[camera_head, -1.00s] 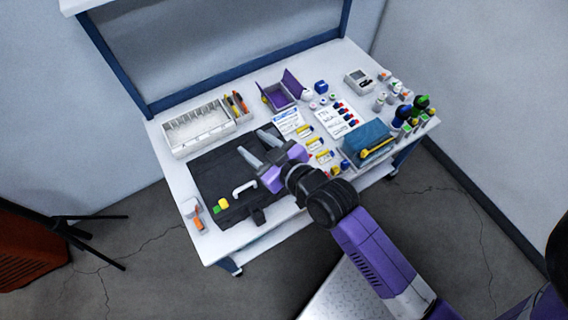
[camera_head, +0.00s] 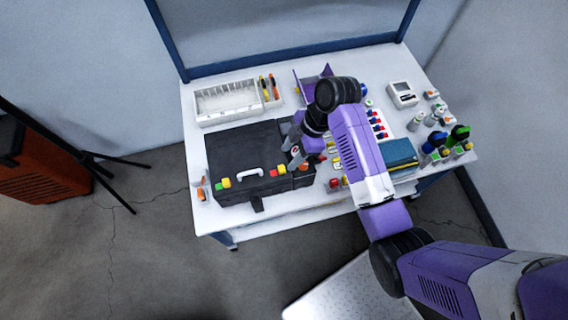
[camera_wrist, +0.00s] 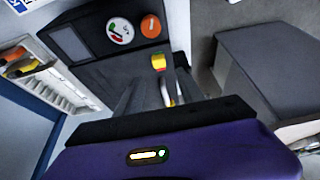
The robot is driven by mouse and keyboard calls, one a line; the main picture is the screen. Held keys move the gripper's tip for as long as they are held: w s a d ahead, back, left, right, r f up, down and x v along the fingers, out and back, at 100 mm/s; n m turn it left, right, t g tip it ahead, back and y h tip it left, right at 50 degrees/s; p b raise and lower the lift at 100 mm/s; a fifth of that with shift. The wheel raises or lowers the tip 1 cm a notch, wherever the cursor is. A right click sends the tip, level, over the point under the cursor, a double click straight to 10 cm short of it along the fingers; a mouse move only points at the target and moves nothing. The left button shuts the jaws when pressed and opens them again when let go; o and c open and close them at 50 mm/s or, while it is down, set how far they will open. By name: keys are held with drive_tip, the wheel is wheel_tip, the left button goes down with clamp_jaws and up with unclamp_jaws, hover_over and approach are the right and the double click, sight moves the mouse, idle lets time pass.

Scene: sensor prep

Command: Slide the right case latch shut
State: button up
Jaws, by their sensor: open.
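The black case (camera_head: 238,150) sits at the left of the table with its lid down and its white handle (camera_head: 250,173) facing front. The right latch (camera_head: 281,169), with yellow and red parts, is on the case's front right; it also shows in the wrist view (camera_wrist: 158,62). My gripper (camera_head: 291,152) is at the case's right end, close to the right latch. In the wrist view my open fingers (camera_wrist: 154,96) point toward that latch, with nothing clearly held. Whether they touch it cannot be told.
A white divided tray (camera_head: 225,100) stands behind the case. A purple bin (camera_head: 314,82) is partly hidden by my arm. A blue book (camera_head: 400,154), bottles and a grey device (camera_head: 402,93) fill the right side. A round dial (camera_wrist: 120,30) and orange disc (camera_wrist: 151,26) show beside the latch.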

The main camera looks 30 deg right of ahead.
sight(280, 168)
drive_tip(key=x, duration=0.7)
drive_tip(key=shift+f, duration=0.15)
clamp_jaws()
idle(1.2)
